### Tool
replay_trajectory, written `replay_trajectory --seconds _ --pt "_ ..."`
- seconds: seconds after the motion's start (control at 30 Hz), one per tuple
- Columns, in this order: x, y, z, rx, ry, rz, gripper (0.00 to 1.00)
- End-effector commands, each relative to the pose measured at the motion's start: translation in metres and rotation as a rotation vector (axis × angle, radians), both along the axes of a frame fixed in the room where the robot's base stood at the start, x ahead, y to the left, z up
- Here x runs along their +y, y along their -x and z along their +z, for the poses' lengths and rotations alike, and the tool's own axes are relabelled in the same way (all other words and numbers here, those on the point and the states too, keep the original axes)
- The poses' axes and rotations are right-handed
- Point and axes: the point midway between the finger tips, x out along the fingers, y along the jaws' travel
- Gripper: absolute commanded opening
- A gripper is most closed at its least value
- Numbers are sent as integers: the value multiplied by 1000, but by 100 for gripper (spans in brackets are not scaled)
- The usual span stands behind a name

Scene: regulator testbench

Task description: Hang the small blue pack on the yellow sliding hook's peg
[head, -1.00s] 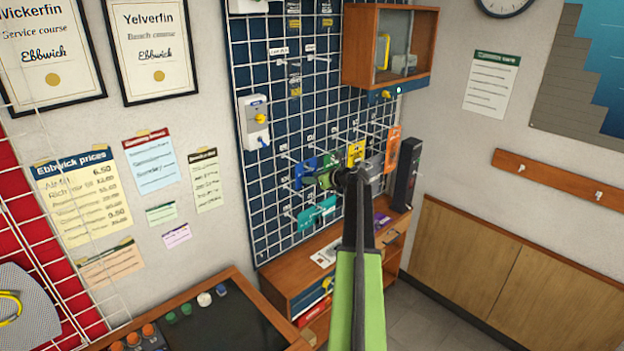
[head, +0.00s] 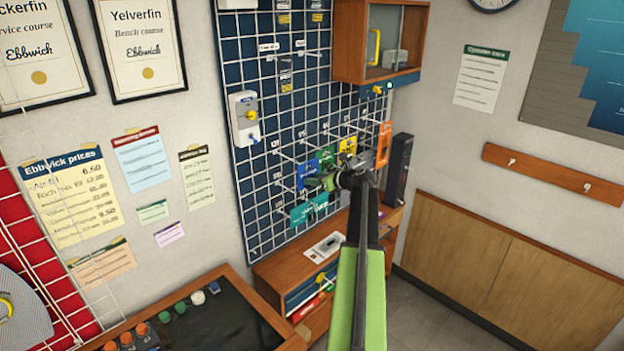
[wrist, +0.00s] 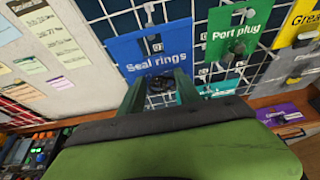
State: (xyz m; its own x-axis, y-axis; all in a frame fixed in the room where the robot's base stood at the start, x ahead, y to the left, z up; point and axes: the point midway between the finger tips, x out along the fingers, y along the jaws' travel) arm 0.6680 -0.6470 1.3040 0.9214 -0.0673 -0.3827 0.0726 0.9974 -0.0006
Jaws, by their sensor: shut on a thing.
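The small blue pack, a card reading "Seal rings" (wrist: 151,52), stands just ahead of my gripper (wrist: 160,82) in the wrist view. My two dark green fingers are shut on its dark lower part. In the head view, the blue pack (head: 307,172) shows left of my gripper (head: 328,182), in front of the grid board. A metal peg shows at the pack's top edge in the wrist view; I cannot tell whether the pack is still on it. I cannot make out the yellow sliding hook for certain in either view.
A green "Port plug" pack (wrist: 232,35) hangs close right of the blue one. A yellow card (head: 347,146) and an orange card (head: 384,144) hang further right. A teal card (head: 309,208) hangs below. A wooden cabinet (head: 338,45) juts out above right.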

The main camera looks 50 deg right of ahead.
Motion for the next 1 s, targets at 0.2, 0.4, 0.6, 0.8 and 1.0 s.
replay_trajectory --seconds 0.2,0.4,0.6,0.8,1.0 --pt "2 13 0 0 0 0 0" --pt "2 25 0 0 -1 1 0" --pt "3 36 0 -1 -1 0 0" --pt "5 47 0 -1 -1 2 0" --pt "6 58 0 -1 0 1 0"
